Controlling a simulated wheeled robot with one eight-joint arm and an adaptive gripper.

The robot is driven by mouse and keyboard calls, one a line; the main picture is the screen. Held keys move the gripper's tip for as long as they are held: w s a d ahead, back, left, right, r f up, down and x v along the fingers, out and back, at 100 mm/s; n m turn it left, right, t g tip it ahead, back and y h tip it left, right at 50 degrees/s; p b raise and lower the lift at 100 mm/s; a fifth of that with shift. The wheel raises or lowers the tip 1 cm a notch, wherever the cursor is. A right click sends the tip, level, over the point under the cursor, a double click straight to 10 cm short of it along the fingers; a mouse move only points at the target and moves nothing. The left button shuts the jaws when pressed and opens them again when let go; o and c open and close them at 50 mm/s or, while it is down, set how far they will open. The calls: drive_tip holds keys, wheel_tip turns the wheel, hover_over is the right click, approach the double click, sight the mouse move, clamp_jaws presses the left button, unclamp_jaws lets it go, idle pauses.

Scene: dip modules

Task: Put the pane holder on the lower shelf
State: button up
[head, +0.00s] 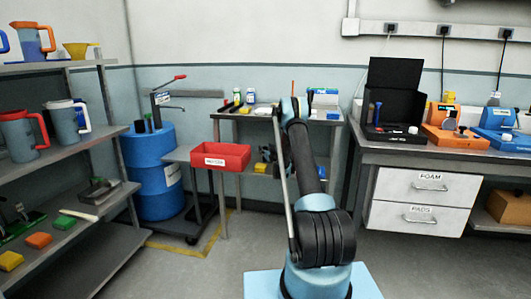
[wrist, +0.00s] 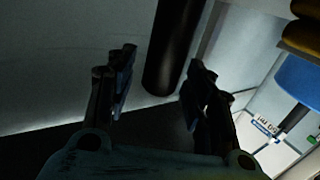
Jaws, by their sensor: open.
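My gripper (wrist: 160,72) is open in the wrist view, its two dark fingers apart with no object clearly held. A dark cylinder (wrist: 176,45) shows between and beyond the fingertips; I cannot tell what it is or whether it touches them. In the head view my arm hides the gripper, over the small table at the back. No object can be made out with certainty as the pane holder. The small table has a lower shelf (head: 232,168), partly hidden by the red bin and my arm, with a yellow item (head: 261,168) on it.
A red bin (head: 221,161) stands in front of the small table. A blue drum (head: 152,178) is left of it. A shelving rack (head: 97,226) with jugs and blocks fills the left. A bench (head: 440,160) with a black open case (head: 392,105) stands right. The middle floor shows clear.

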drive_tip(key=v, duration=1.1)
drive_tip(key=shift+s+d, duration=0.1)
drive_tip(key=shift+s, duration=0.25)
